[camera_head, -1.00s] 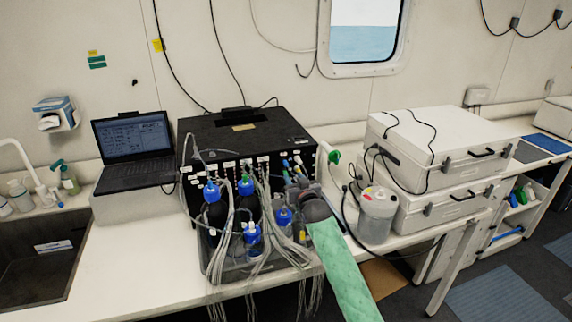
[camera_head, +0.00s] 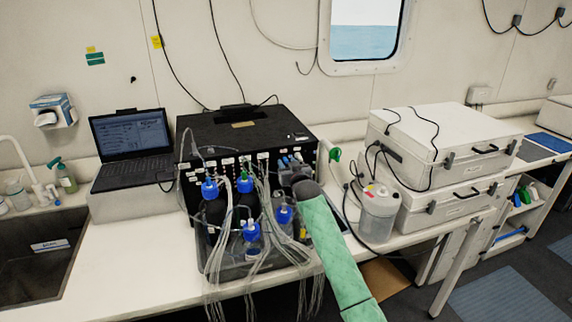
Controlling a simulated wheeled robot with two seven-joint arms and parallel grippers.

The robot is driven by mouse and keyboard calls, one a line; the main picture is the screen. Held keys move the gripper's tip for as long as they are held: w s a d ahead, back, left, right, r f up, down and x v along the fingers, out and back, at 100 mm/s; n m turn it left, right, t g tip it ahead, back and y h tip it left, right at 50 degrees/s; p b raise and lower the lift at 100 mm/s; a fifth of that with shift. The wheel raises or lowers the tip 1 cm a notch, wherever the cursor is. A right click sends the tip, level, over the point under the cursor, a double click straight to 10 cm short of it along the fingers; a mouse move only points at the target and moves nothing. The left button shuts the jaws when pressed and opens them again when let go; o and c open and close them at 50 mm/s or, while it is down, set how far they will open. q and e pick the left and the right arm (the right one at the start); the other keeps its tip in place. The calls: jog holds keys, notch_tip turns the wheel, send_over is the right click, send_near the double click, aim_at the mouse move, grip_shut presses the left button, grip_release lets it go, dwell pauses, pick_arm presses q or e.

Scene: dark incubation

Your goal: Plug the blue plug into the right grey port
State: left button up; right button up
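The black box (camera_head: 246,130) stands on the bench with a row of labelled ports along its front panel. My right gripper (camera_head: 289,170), dark grey, is at the right end of that panel; its green-sleeved arm comes up from the bottom. Small blue pieces (camera_head: 291,159) show just above the gripper, against the panel. They are too small to tell which is the blue plug and whether it is held or seated. The gripper hides the panel behind it, and I cannot make out the right grey port. The gripper's fingers are too unclear to tell open from shut. My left gripper is not in view.
Blue-capped bottles (camera_head: 211,205) and bundles of thin tubes stand in a tray (camera_head: 218,272) before the box. A white canister (camera_head: 379,215) and white cases (camera_head: 440,150) stand to the right, a laptop (camera_head: 130,145) to the left.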

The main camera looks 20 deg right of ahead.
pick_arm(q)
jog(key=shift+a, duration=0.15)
pick_arm(e)
jog(key=shift+w, duration=0.35)
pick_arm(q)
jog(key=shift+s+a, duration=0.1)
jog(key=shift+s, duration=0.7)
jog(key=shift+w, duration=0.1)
pick_arm(e)
grip_shut()
jog(key=shift+s, duration=0.1)
jog(key=shift+s+r+p, duration=0.1)
jog(key=shift+s+p, duration=0.3)
jog(key=shift+s, duration=0.3)
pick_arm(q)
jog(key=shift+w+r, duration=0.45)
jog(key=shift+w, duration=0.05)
pick_arm(e)
jog(key=shift+s, duration=0.15)
